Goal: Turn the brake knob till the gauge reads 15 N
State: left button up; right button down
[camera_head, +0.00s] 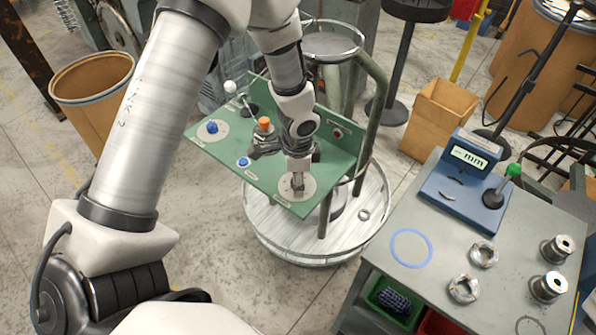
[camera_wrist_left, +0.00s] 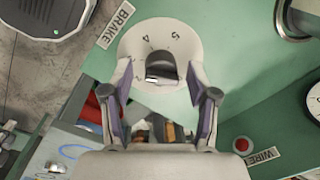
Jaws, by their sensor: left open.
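The brake knob (camera_wrist_left: 160,68) is a small grey knob on a round white dial plate (camera_wrist_left: 135,45) with the numbers 4 and 5, beside a BRAKE label (camera_wrist_left: 116,25). In the head view the dial plate (camera_head: 309,188) lies at the near right corner of the green panel (camera_head: 265,183). My left gripper (camera_wrist_left: 161,72) is open, one finger on each side of the knob; contact cannot be told. In the head view the left gripper (camera_head: 298,182) points down at this plate. A partly cut-off white dial (camera_wrist_left: 315,105) may be the gauge; its reading cannot be seen.
The panel carries a blue knob (camera_head: 212,127), a blue button (camera_head: 244,162), an orange knob (camera_head: 264,123) and a red button (camera_head: 338,132) on its upright part. A round white tray (camera_head: 285,246) lies below. A grey table (camera_head: 450,232) stands right, with a mm display (camera_head: 469,157).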

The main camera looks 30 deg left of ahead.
pick_arm(q)
notch_tip(320, 180, up, 12)
jog(key=shift+s+d+f, duration=0.15)
jog(key=shift+s+d, duration=0.1)
dwell(0.4)
